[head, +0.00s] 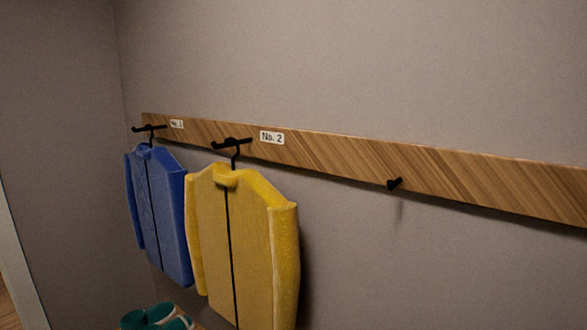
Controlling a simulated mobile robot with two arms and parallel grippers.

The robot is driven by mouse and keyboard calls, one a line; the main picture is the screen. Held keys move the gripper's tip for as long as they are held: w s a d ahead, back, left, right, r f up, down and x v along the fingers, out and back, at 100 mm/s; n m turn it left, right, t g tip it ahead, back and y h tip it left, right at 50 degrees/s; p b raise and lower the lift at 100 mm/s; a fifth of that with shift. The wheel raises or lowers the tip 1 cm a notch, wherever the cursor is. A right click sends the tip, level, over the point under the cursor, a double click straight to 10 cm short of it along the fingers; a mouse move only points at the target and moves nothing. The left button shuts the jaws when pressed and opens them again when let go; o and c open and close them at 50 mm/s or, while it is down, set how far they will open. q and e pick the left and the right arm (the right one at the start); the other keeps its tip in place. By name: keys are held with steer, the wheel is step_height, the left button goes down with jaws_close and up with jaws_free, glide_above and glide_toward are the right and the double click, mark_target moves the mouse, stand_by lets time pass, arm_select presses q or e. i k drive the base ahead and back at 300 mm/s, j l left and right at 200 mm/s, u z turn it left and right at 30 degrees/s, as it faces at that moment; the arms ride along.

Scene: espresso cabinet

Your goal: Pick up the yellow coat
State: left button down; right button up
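The yellow coat (255,240) hangs on a black hanger (235,155) from a hook on the wooden wall board, just below the label "No. 2" (271,137). It has a dark line down its front, and its lower edge runs to the bottom of the head view. Neither of my grippers shows in the head view.
A blue coat (165,215) hangs to the left, close to the yellow coat. The wooden board (330,155) runs along the wall with an empty black peg (394,183) on the right. Green and white items (155,316), perhaps shoes, are below. The wall on the right is bare.

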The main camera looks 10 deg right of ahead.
mark_target(241, 232)
steer(key=i+j+z, duration=0.45)
steer(key=j+z, duration=0.15)
steer(key=i+j+z, duration=0.2)
steer(key=j+z, duration=0.15)
steer(key=j, duration=0.15)
